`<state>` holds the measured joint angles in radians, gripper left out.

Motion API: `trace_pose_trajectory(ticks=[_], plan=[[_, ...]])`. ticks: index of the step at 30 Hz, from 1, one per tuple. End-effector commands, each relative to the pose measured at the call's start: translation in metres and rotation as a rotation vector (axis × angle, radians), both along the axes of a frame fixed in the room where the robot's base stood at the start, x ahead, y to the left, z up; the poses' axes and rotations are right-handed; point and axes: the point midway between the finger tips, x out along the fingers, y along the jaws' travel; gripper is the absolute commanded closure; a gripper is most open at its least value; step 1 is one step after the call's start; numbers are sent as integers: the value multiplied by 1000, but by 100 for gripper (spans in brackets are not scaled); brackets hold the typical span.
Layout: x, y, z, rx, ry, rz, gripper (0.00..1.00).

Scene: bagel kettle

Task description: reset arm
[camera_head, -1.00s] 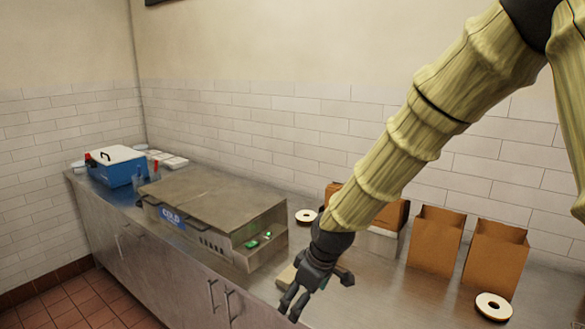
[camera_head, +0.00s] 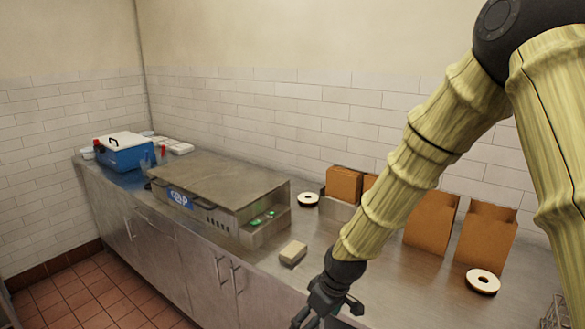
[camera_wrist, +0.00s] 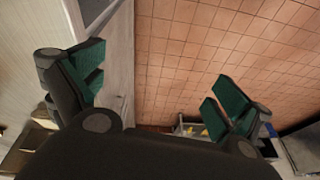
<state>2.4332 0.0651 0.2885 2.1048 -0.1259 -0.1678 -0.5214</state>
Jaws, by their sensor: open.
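My gripper (camera_head: 322,318) hangs near the counter's front edge at the bottom of the head view, its tips partly cut off by the frame. In the wrist view my gripper (camera_wrist: 155,88) shows its green finger pads wide apart with nothing between them. My arm comes down from the upper right of the head view and covers part of the paper bags.
Tiled floor (camera_head: 75,285) lies clear in front.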

Motion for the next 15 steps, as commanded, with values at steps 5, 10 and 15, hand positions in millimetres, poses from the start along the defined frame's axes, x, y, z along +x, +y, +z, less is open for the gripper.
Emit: trace_pose_trajectory(ticks=[5, 10, 15], plan=[[-27, -15, -43, 5, 37, -84, 0], [-64, -37, -107, 3, 94, -209, 0], [-111, -61, -165, -10, 143, -344, 0]])
